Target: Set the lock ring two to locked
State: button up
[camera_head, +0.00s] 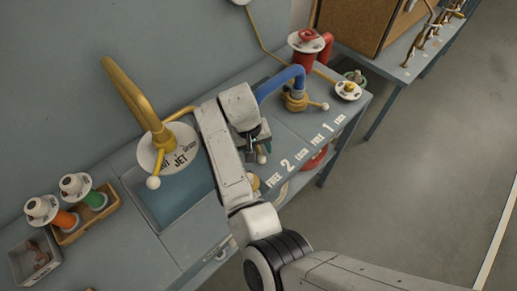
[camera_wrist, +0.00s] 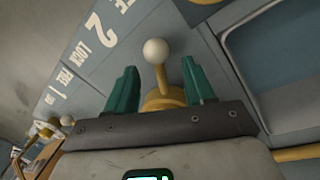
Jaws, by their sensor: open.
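Lock ring two is a yellow ring (camera_wrist: 158,101) with a short lever that ends in a white ball (camera_wrist: 155,51). In the wrist view the lever stands between my two green fingers and points away from my palm, towards the FREE side of the "2" label (camera_wrist: 97,27). My gripper (camera_wrist: 160,82) is open, with one finger on each side of the lever and a gap visible on both sides. In the head view my gripper (camera_head: 257,148) is over the bench beside the "2" marking (camera_head: 287,164); my arm hides most of the ring.
Ring one (camera_head: 294,101), with a blue hose (camera_head: 279,80) and its own white-ball lever, is at the back right. A yellow spout (camera_head: 137,98) stands above a blue basin (camera_head: 160,208) on the left. A wooden tray (camera_head: 84,226) holds two capped fittings.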

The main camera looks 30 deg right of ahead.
jog(key=shift+d+f, duration=0.2)
jog(key=shift+f, duration=0.65)
grip_shut()
